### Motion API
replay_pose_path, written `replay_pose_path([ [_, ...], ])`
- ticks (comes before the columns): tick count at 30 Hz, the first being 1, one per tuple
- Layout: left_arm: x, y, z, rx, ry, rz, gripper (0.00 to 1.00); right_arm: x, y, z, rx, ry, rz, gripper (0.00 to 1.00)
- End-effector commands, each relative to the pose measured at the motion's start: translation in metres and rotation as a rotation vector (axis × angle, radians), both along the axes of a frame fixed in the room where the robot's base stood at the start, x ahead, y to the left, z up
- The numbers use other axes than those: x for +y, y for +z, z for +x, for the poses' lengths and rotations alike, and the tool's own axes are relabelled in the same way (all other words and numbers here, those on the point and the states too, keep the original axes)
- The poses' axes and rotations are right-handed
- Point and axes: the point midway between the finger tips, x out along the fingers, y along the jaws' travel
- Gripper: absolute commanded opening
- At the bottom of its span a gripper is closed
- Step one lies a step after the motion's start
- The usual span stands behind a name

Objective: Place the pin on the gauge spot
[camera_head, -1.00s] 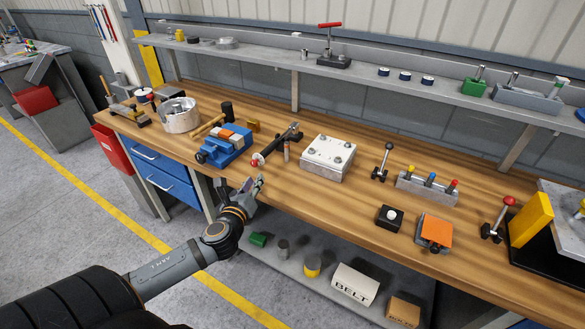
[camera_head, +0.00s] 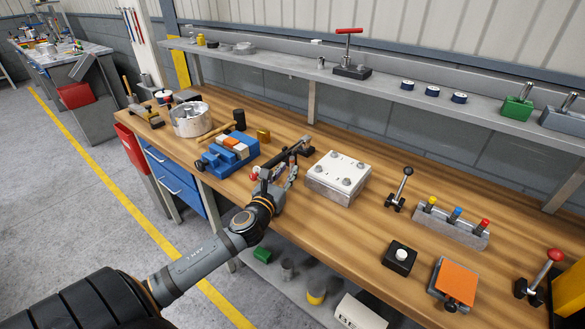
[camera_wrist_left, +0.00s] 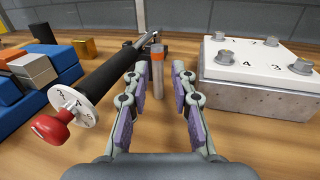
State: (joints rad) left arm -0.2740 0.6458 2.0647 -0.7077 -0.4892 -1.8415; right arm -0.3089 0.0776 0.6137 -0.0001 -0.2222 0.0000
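A slim grey pin with an orange band near its top (camera_wrist_left: 157,72) stands upright on the wooden bench in the left wrist view. In the head view the gripper mostly hides the pin. I cannot make out a marked gauge spot in either view. My right gripper is not in view.
A black bar tool with a red knob (camera_wrist_left: 52,127) lies close left of the pin. A white-topped block with numbered bolts (camera_head: 336,172) is close right. A blue vise (camera_head: 225,157) stands farther left. Bare bench lies in front of the white block.

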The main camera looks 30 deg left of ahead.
Motion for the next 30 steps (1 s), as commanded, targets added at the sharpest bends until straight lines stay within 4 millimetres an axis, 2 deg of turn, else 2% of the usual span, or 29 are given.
replay_pose_path([
  [3, 0.0, 0.0, 0.002, 0.001, 0.0, 0.0, 0.25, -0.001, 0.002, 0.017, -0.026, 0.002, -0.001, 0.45],
  [6, 0.004, 0.004, 0.012, -0.002, 0.002, -0.003, 0.25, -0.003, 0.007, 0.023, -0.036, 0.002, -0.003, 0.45],
  [13, 0.012, 0.005, 0.048, 0.0, 0.002, -0.003, 0.25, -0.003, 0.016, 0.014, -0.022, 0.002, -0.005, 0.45],
  [21, 0.012, 0.003, 0.052, 0.002, -0.002, 0.0, 0.25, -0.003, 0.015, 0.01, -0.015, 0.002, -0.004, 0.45],
  [27, 0.013, 0.003, 0.052, 0.002, -0.001, 0.0, 0.0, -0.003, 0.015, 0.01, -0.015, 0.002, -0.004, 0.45],
  [30, 0.013, 0.003, 0.052, 0.002, -0.001, 0.0, 0.0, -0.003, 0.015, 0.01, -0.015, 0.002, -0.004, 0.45],
])
